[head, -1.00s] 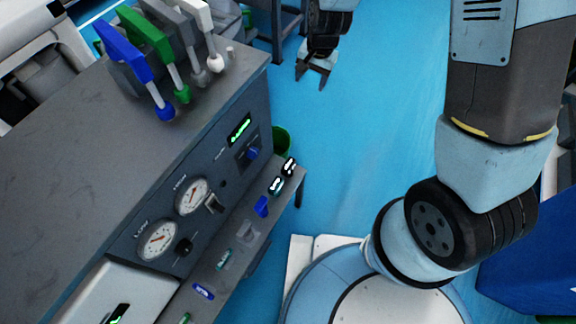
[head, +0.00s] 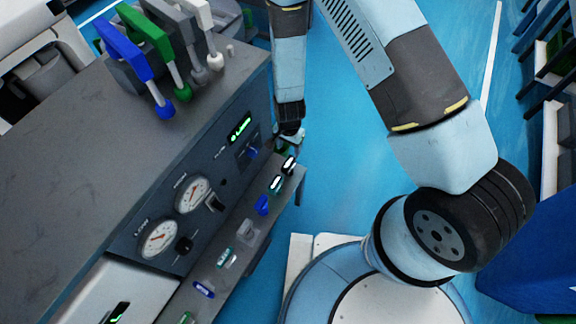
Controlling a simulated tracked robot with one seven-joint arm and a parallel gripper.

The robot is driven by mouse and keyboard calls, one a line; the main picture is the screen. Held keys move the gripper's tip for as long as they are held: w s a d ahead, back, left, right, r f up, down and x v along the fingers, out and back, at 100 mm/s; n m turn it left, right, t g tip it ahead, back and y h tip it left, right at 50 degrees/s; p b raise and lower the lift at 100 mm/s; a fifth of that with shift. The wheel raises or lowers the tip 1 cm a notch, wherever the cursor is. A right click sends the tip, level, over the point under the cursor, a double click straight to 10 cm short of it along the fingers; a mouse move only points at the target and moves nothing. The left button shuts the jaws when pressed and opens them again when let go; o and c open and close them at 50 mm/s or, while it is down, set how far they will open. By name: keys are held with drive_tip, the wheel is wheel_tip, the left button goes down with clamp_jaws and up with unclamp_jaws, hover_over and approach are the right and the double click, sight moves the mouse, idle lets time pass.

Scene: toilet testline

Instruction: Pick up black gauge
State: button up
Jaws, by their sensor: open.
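A small black gauge (head: 290,164) with a pale display sits at the far end of the narrow ledge (head: 252,246) along the front of the grey test bench. My gripper (head: 291,146) is just above and behind this gauge in the picture. No object shows between the fingers. I cannot tell whether the gripper touches the gauge.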

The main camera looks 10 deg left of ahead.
sight(289, 162)
wheel_tip(289, 162, down, 7)
drive_tip(key=shift+s+f, duration=0.2)
drive_tip(key=shift+f, duration=0.75)
drive_tip(key=shift+s+f, duration=0.2)
drive_tip(key=shift+f, duration=1.5)
drive_tip(key=shift+c, duration=0.2)
drive_tip(key=c, duration=1.1)
